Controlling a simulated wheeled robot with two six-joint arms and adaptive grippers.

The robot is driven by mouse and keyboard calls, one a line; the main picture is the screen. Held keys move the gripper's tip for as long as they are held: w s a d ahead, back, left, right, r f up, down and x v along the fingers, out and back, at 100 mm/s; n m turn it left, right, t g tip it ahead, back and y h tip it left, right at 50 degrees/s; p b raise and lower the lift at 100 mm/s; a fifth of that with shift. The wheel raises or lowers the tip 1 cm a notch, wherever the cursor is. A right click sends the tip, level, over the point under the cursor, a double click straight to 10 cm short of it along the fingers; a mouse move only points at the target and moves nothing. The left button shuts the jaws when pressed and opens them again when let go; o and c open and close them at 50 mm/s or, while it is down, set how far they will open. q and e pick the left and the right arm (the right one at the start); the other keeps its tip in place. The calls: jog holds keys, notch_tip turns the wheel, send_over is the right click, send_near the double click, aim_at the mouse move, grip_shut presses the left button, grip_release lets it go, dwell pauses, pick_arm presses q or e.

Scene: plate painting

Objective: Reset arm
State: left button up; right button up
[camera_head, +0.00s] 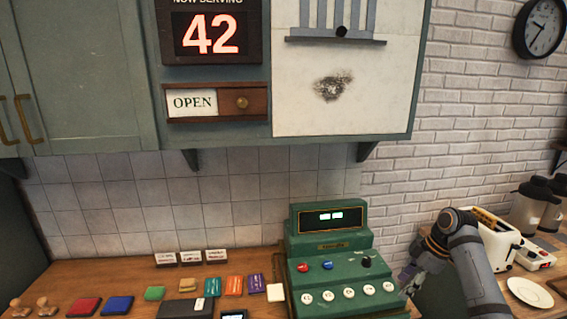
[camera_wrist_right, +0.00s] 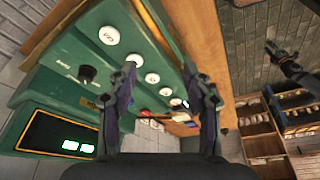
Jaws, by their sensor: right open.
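My right arm comes in from the lower right in the head view. Its gripper (camera_head: 408,278) is beside the right side of the green cash register (camera_head: 330,250), partly hidden by the wrist. In the right wrist view my right gripper (camera_wrist_right: 166,85) has its two fingers spread apart with nothing held between them. The register, with its round white keys, shows there beneath and left of the fingers (camera_wrist_right: 60,95). I cannot tell whether a finger touches the register. My left gripper is not in view.
The wooden counter (camera_head: 60,272) holds red (camera_head: 84,306) and blue (camera_head: 117,305) pads, wooden stamps (camera_head: 42,306) and several coloured blocks. A toaster (camera_head: 492,240) and white plate (camera_head: 529,292) stand at the right. The cabinet (camera_head: 90,80) hangs above, with an OPEN sign (camera_head: 193,102).

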jog(key=s+a+f+m+h, duration=0.1)
jog(key=s+a+f+m, duration=0.25)
jog(key=s+f, duration=0.35)
jog(key=s+a+f+m+h, duration=0.2)
jog(key=s+a+f, duration=0.2)
jog(key=s+f, duration=0.3)
jog(key=s+a+m+t+h, duration=0.2)
jog(key=s+m, duration=0.5)
jog(key=s, duration=0.7)
notch_tip(320, 180, down, 29)
jog(key=s+d+g+b, duration=0.1)
jog(key=d+b, duration=0.2)
jog(key=b, duration=0.2)
pick_arm(q)
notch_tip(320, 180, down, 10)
jog(key=b, duration=0.4)
jog(key=shift+b, duration=0.35)
pick_arm(e)
jog(key=s+f+g, duration=0.1)
jog(key=s+f, duration=1.8)
jog(key=f, duration=0.3)
jog(key=shift+s+d+f+y, duration=0.2)
jog(key=shift+d+f+y, duration=0.15)
jog(key=shift+d, duration=0.1)
